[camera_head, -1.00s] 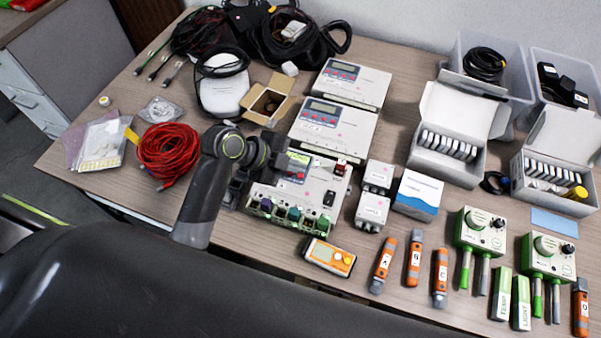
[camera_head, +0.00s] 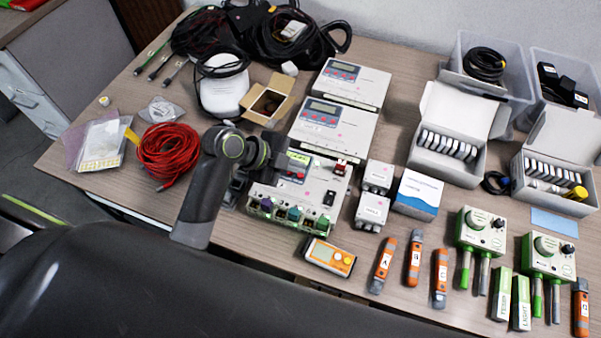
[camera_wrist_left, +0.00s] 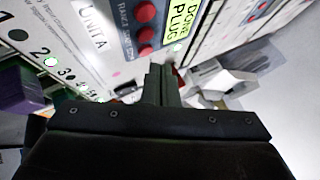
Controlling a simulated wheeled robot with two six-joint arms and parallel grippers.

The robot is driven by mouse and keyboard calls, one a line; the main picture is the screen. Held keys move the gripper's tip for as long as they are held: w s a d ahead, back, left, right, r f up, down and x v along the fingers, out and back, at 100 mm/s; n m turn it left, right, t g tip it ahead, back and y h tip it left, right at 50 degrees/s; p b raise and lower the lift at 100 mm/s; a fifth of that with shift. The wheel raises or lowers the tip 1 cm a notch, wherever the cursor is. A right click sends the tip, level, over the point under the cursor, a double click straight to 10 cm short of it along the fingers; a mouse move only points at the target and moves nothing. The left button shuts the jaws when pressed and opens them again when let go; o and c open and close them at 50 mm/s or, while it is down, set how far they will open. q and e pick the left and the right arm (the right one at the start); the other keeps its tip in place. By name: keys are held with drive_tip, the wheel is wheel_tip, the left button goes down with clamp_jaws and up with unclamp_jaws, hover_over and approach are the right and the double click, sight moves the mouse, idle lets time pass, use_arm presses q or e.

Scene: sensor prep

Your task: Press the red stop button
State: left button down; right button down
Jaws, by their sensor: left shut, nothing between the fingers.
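The front white control unit (camera_head: 322,178) lies on the table with a small lit green display and red buttons (camera_head: 294,176). In the left wrist view, a column of round red buttons (camera_wrist_left: 146,34) sits beside the yellow-green display (camera_wrist_left: 178,28). Small print runs beside the buttons, too blurred to tell which is stop. My left gripper (camera_head: 277,163) is over the unit's left part and hides some of it. In the wrist view its shut, empty fingertips (camera_wrist_left: 161,72) are close to the lowest red button; contact cannot be told. My right gripper is not in view.
Two similar white units (camera_head: 333,126) stand behind. A red cable coil (camera_head: 168,152) lies left of my arm, and an open cardboard box (camera_head: 267,102) sits behind it. Small white boxes (camera_head: 371,212) and an orange meter (camera_head: 329,256) lie near the unit's right and front.

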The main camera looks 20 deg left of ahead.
use_arm(q)
drive_tip(key=shift+f, duration=0.15)
drive_tip(key=shift+f, duration=0.25)
drive_tip(key=shift+f+b, duration=0.4)
drive_tip(key=shift+b, duration=0.15)
idle(0.4)
drive_tip(key=shift+r, duration=0.15)
drive_tip(key=shift+r+p, duration=0.7)
drive_tip(key=shift+p, duration=0.05)
wheel_tip(320, 180, up, 5)
drive_tip(key=p, duration=0.4)
drive_tip(key=shift+p, duration=0.3)
